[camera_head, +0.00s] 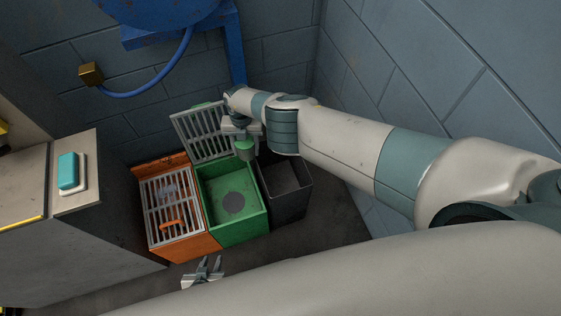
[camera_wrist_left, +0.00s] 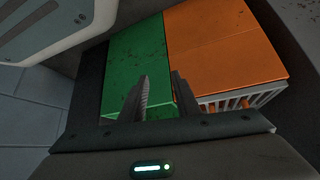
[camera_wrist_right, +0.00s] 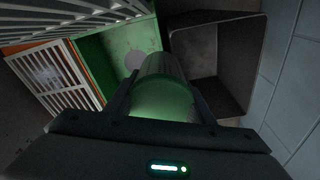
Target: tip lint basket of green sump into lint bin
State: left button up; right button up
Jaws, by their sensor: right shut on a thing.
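The green sump (camera_head: 234,218) stands open between the orange sump and the dark bin, its grated lid (camera_head: 203,132) raised at the back. A grey disc lies on its floor. My right gripper (camera_head: 242,138) is shut on the green lint basket (camera_head: 245,150) and holds it above the sump's right side, near the bin. The basket also shows between the fingers in the right wrist view (camera_wrist_right: 163,88). The dark lint bin (camera_head: 287,188) stands open at the right and looks empty. My left gripper (camera_head: 208,268) is open and empty, low in front of the sumps.
The orange sump (camera_head: 185,246) has its grated lid (camera_head: 170,207) closed, with an orange handle. A grey cabinet (camera_head: 75,240) with a teal switch (camera_head: 68,171) stands at the left. Walls close off the back and right. Dark floor is free right of the bin.

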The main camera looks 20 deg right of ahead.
pick_arm(q)
jog(key=shift+s+a+f+g, duration=0.15)
jog(key=shift+s+f+g, duration=0.15)
jog(key=shift+s, duration=0.2)
pick_arm(e)
jog(key=shift+m, duration=0.3)
pick_arm(q)
jog(key=shift+s+p, duration=0.1)
jog(key=shift+p, duration=0.25)
pick_arm(e)
jog(key=shift+s, duration=0.1)
pick_arm(q)
jog(key=shift+s+a+f+n+g+p, duration=0.15)
jog(key=shift+s+f+p, duration=0.1)
jog(key=shift+s, duration=0.15)
jog(key=shift+s+a+f+n+g+p, duration=0.1)
jog(key=shift+s+f+n+g+p, duration=0.1)
jog(key=shift+s, duration=0.2)
pick_arm(e)
jog(key=shift+a+m, duration=0.15)
jog(key=shift+m, duration=0.45)
jog(key=shift+f, duration=0.1)
